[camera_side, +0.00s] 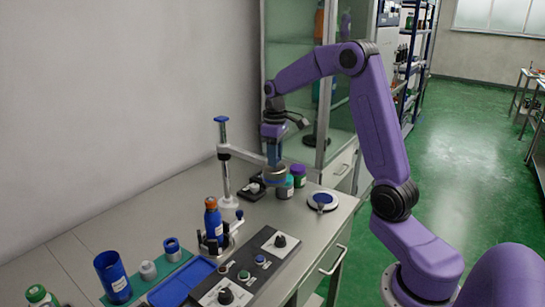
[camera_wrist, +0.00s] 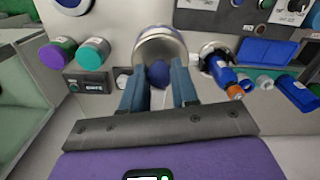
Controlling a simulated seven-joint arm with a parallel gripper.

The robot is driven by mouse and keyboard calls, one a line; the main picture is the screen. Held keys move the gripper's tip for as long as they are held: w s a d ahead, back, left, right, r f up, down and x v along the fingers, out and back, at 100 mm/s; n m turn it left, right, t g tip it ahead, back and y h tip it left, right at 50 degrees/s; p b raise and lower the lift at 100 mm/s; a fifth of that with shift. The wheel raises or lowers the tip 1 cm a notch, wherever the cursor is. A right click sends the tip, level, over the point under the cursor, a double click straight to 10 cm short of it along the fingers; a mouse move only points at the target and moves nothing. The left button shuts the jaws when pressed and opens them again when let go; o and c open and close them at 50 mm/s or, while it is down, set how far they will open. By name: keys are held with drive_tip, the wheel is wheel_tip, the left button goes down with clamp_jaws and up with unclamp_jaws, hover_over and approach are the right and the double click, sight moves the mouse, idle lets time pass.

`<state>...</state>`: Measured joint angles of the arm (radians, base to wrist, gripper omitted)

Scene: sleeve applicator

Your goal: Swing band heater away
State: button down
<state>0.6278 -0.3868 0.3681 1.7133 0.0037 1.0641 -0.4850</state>
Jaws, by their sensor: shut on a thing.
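The band heater (camera_side: 275,176) is a metallic ring at the end of a horizontal arm (camera_side: 243,155) on an upright post (camera_side: 225,172). In the side view it hangs to the right of the post, apart from the blue bottle (camera_side: 212,222) with an orange cap, which stands in a holder. In the wrist view the band heater (camera_wrist: 162,42) lies just beyond the fingers. My gripper (camera_side: 273,156) is above the heater, its fingers closed around a dark blue knob (camera_wrist: 158,75). The knob is largely hidden in the side view.
A teal-lidded jar (camera_side: 285,187) and a purple-lidded jar (camera_side: 298,175) stand close by the heater. A round dish (camera_side: 322,200) is to the right. A control panel (camera_side: 250,270), blue tray (camera_side: 180,283) and blue cup (camera_side: 113,276) occupy the front of the bench.

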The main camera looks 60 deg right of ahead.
drive_tip(key=shift+d, duration=0.3)
drive_tip(key=c, duration=0.9)
unclamp_jaws()
drive_tip(key=shift+o, duration=0.2)
drive_tip(key=shift+a, duration=0.1)
drive_tip(key=shift+r, duration=0.15)
drive_tip(key=shift+r, duration=0.3)
wheel_tip(320, 180, up, 17)
drive_tip(key=shift+f, duration=0.2)
